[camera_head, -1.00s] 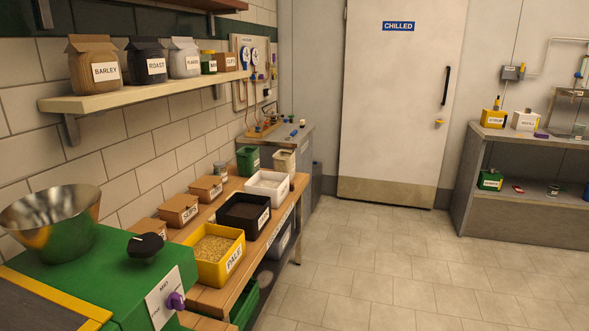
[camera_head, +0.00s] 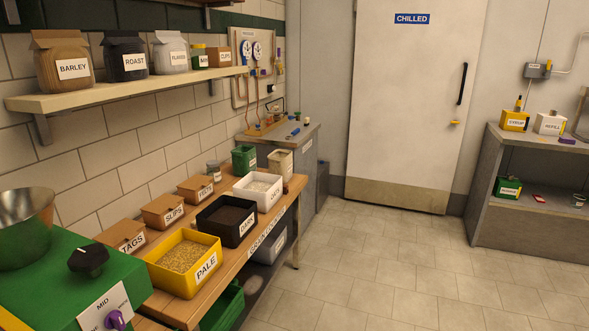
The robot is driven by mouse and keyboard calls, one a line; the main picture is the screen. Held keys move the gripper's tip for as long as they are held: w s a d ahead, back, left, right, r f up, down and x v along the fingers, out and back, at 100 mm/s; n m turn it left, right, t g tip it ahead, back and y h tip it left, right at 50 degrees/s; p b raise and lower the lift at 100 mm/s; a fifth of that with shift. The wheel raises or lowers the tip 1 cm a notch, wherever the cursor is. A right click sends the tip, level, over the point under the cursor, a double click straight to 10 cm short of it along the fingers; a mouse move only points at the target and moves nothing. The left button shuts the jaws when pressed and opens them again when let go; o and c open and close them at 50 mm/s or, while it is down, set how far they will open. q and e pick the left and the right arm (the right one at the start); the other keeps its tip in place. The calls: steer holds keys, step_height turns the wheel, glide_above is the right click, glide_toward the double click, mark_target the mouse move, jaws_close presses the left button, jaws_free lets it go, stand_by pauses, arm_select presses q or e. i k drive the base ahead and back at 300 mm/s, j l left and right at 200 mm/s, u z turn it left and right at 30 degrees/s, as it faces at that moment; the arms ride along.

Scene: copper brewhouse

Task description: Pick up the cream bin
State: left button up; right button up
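A small cream bin (camera_head: 280,163) stands upright at the far end of the wooden bench (camera_head: 256,247), with a label on its front. A dark green bin (camera_head: 244,158) is just left of it. A wider white tub (camera_head: 258,190) with pale contents is in front of it and hides part of its lower side. Neither of my grippers shows in the head view.
A black tub (camera_head: 226,220) and a yellow PALE tub (camera_head: 184,262) line the bench's front, with small brown boxes (camera_head: 162,210) behind. The green mill (camera_head: 75,285) fills the near left. A shelf (camera_head: 130,89) overhangs the bench. Open floor (camera_head: 400,270) lies right.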

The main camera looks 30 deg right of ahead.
mark_target(280, 161)
steer(key=i+l+z, duration=0.15)
steer(key=l, duration=0.35)
steer(key=i+l+z, duration=0.1)
steer(key=i+l, duration=0.3)
steer(key=i+l+z, duration=0.15)
steer(key=i+l, duration=0.15)
steer(key=l, duration=0.25)
steer(key=i+l+z, duration=0.15)
steer(key=i+l, duration=0.15)
steer(key=i, duration=0.15)
steer(key=i+l+z, duration=0.15)
steer(key=i, duration=0.25)
steer(key=l, duration=0.1)
